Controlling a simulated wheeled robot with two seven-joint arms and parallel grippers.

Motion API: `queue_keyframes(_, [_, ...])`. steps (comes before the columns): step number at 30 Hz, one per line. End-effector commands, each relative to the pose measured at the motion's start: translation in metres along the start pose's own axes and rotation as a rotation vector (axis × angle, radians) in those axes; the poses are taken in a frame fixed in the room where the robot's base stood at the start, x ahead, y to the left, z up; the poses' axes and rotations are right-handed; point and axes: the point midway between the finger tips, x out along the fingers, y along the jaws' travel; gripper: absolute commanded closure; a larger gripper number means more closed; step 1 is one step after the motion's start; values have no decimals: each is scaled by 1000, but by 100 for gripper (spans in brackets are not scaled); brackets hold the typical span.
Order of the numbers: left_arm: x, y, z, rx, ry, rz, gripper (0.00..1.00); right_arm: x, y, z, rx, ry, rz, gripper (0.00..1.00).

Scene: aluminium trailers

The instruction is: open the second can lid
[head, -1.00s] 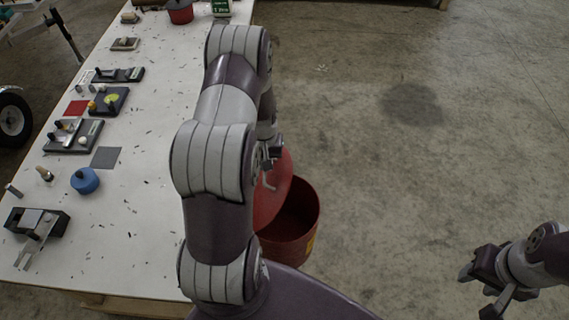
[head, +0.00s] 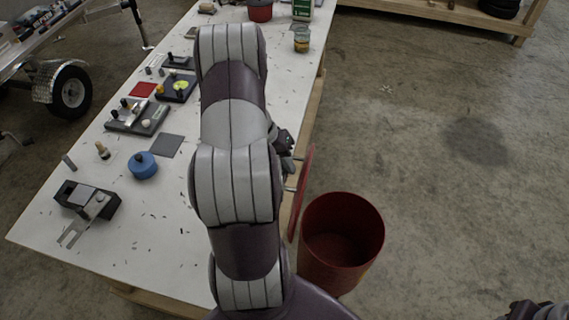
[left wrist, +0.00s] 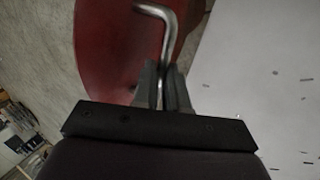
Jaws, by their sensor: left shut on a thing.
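The red can (head: 341,240) stands on the floor by the table's right edge, its mouth uncovered and its inside seeming empty. Its red lid (head: 303,190) is tilted steeply, nearly edge-on, at the left side of the can's mouth. In the left wrist view the lid (left wrist: 110,50) fills the upper left, with a bent metal handle (left wrist: 165,30) on it. My left gripper (left wrist: 164,85) is shut on this handle; in the head view it (head: 286,150) is partly hidden behind my arm. My right gripper (head: 535,312) is cut off at the bottom right corner.
The white table (head: 180,230) holds a blue round piece (head: 143,166), a dark block with a metal fork (head: 87,205) and several fixtures. Another red pot (head: 260,10) and a jar (head: 301,40) stand at its far end. Floor to the right is clear.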

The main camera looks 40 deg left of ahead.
Motion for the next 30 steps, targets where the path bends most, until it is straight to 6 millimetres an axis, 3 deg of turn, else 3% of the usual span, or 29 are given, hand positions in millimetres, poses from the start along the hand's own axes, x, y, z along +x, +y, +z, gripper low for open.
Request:
queue_keyframes(12, [6, 0, 6, -5, -15, 10, 100, 2, 0, 0, 0, 0, 0, 57])
queue_keyframes(13, [6, 0, 6, -5, -15, 10, 81, 2, 0, 0, 0, 0, 0, 57])
queue_keyframes(15, [5, 0, 5, -4, -13, 9, 62, 2, 0, 0, 0, 0, 0, 57])
queue_keyframes(25, [0, 0, 2, -1, -4, 6, 62, 1, 0, 0, 0, 0, 0, 57])
queue_keyframes(30, [-21, -1, 1, 1, 0, 5, 62, 6, 0, 1, 0, 0, 0, 57])
